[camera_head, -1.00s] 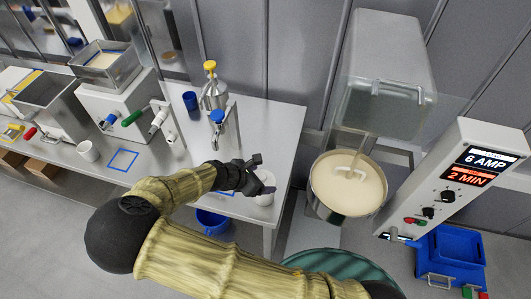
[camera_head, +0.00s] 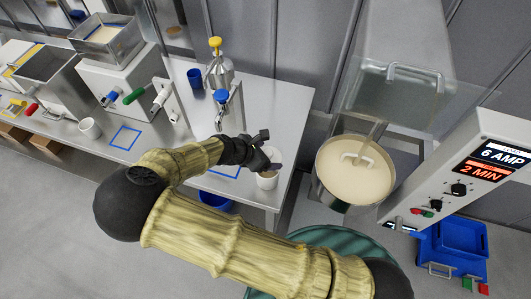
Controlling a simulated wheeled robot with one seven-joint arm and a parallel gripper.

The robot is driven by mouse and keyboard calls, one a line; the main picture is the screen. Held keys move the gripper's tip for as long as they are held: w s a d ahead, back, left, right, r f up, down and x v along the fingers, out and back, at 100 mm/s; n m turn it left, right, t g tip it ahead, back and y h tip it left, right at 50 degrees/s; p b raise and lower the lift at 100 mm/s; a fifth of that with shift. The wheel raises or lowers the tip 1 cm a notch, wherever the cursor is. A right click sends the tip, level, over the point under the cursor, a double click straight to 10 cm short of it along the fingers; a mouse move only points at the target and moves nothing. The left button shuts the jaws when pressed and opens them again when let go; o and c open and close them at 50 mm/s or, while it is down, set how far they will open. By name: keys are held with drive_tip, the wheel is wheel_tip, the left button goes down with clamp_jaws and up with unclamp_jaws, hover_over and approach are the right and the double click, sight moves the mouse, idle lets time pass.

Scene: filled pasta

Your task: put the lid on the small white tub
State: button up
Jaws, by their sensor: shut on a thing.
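The small white tub (camera_head: 267,182) stands upright near the right end of the steel bench, and its open top looks brownish inside. My gripper (camera_head: 268,158) is dark and reaches in from the left, just above and behind the tub. It is shut on a small pale piece (camera_head: 272,153) that looks like the lid, mostly hidden by the fingers. I cannot tell whether the lid touches the tub's rim.
A metal dispenser with a yellow knob (camera_head: 215,46) and a blue-capped spout (camera_head: 221,96) stand behind. A mixing bowl of pale batter (camera_head: 355,172) is to the right.

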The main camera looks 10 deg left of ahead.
drive_tip(key=shift+s+f+b, duration=0.15)
drive_tip(key=shift+f+b, duration=1.2)
drive_tip(key=shift+f, duration=0.2)
wheel_tip(320, 180, down, 2)
drive_tip(key=shift+s, duration=0.1)
drive_tip(key=shift+r, duration=0.15)
idle(0.6)
drive_tip(key=shift+f+p, duration=0.2)
drive_tip(key=shift+p, duration=0.55)
idle(1.0)
idle(0.3)
